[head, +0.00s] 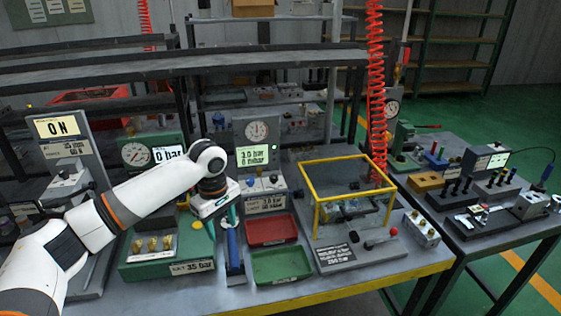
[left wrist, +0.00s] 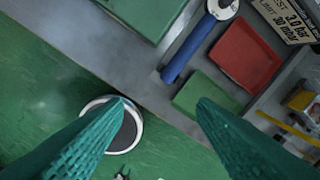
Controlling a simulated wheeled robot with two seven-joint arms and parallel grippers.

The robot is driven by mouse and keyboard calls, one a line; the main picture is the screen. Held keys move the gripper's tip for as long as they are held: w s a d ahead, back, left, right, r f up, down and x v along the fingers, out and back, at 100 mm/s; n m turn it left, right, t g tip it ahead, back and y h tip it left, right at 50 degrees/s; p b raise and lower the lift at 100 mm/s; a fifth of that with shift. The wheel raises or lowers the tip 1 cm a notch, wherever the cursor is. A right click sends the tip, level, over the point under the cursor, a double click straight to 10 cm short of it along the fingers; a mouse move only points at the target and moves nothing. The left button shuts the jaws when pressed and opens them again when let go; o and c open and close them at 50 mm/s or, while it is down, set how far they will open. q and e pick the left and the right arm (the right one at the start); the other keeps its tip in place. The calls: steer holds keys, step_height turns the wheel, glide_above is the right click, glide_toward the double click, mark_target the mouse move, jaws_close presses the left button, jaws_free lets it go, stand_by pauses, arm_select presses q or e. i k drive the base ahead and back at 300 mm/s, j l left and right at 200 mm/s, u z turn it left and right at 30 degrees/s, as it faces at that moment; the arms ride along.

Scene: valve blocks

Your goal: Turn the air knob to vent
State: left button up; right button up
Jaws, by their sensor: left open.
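A grey test unit (head: 241,132) stands at the middle back of the bench, with a round gauge and a lit display reading 3.0 bar and 0 mbar. Small knobs (head: 272,179) sit on the box below the display; I cannot read which is the air knob or where it points. My left gripper (head: 222,226) is in front and to the left of this box, pointing down over the bench, open and apart from the knobs. In the left wrist view its teal fingers (left wrist: 162,104) are spread with nothing between them. My right gripper is not in view.
A blue-handled tool (left wrist: 186,55) lies below my left gripper, beside a red tray (head: 272,241) and a green tray (head: 259,280). A green block (head: 138,272) with brass fittings stands left. A yellow frame (head: 316,206) and red coiled hose (head: 376,90) stand right.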

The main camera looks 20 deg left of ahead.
mark_target(273, 178)
steer(key=i, duration=1.3)
